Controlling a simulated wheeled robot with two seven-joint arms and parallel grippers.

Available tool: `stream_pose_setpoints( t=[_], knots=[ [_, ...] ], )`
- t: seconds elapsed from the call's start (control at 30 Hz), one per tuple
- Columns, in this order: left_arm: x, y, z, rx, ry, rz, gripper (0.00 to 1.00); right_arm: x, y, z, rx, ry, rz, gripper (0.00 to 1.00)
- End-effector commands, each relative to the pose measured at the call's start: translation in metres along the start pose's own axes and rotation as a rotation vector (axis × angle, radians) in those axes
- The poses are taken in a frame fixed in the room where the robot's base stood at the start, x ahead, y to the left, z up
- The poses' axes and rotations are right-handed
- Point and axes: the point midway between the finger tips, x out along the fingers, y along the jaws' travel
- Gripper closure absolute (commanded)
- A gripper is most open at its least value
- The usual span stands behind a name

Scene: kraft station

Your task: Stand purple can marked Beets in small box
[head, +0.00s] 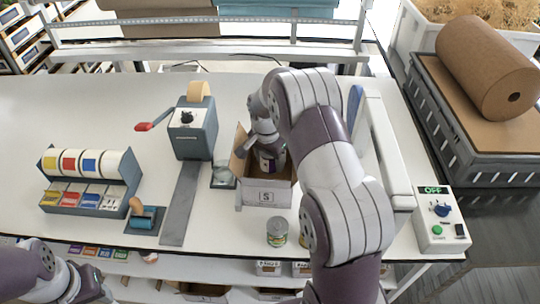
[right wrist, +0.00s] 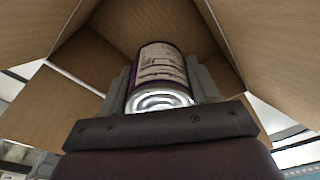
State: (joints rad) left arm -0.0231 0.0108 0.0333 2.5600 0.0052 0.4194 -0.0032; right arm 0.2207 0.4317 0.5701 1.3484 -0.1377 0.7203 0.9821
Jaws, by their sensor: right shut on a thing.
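The purple can (head: 268,163) has a white label and a metal end. In the right wrist view the can (right wrist: 162,66) sits between the fingers of my right gripper (right wrist: 162,95), which is shut on it. The small box (head: 266,198) is open brown cardboard marked S, with its flaps spread. The can is within the box's opening; its lower part is hidden by the front wall, so I cannot tell whether it touches the floor. The label's name is not readable. Only part of my left arm shows at the lower left; its gripper is out of view.
A green-labelled can (head: 277,232) stands in front of the box. A tape dispenser (head: 192,128) and a label-roll rack (head: 90,180) stand to the left. A long grey-white bar machine (head: 388,150) and a control box (head: 441,220) are at right. The back left table is clear.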

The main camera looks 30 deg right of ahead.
Motion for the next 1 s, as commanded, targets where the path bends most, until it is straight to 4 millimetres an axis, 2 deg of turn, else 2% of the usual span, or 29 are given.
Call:
stream_pose_setpoints(
  t=[0.1,0.5,0.7,1.0],
  knots=[
    [0.013,0.0,0.002,0.0,0.0,0.0,0.57,0.017,0.0,0.002,0.0,0.0,0.0,0.75],
    [0.037,0.0,0.004,0.0,0.0,0.0,0.57,0.055,0.0,0.006,-0.001,0.0,0.0,0.75],
    [0.041,0.0,0.005,0.0,0.0,0.0,0.57,0.062,0.0,0.007,-0.001,0.0,0.001,0.75],
    [0.041,0.0,0.005,0.0,0.0,0.0,0.57,0.062,0.0,0.007,0.0,0.0,0.0,0.75]
  ],
)
